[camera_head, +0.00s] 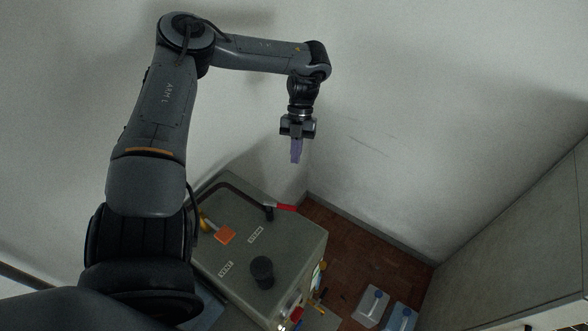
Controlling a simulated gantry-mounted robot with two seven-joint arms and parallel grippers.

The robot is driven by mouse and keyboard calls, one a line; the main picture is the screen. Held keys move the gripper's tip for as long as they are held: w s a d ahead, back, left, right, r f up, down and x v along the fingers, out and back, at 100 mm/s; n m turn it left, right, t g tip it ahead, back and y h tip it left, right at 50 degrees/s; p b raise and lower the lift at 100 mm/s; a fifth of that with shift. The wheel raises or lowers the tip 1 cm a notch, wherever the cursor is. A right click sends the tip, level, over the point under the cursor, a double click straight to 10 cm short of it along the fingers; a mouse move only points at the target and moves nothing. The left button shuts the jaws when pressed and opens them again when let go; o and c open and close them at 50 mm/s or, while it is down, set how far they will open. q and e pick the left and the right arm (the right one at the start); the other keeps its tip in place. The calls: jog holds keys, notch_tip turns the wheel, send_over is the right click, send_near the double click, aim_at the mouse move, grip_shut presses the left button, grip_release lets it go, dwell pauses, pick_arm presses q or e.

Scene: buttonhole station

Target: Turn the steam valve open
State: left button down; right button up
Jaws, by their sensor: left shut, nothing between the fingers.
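A grey-green machine box (302,240) stands in the lower middle of the head view. On its top a dark bent pipe ends at a fitting with a red lever handle (285,207) at the far edge. A label (256,234) near it seems to read STEAM. A second label (226,268), which seems to read VENT, lies nearer me. An orange handle (225,236) sits at the left of the top. My left gripper (296,157) is shut and empty, pointing down, above and beyond the red handle and apart from it. My right gripper is out of view.
A black round knob (262,270) stands on the box top. Small coloured parts (296,314) show at its front right side. Two clear containers with blue caps (371,306) stand at the lower right. White walls close in behind, and a grey panel (520,220) stands right.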

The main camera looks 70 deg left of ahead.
pick_arm(q)
jog(key=s+d+f+p, duration=0.3)
jog(key=s+d+f, duration=0.1)
jog(key=d+f, duration=0.3)
jog(key=shift+f, duration=0.4)
jog(key=shift+d, duration=0.1)
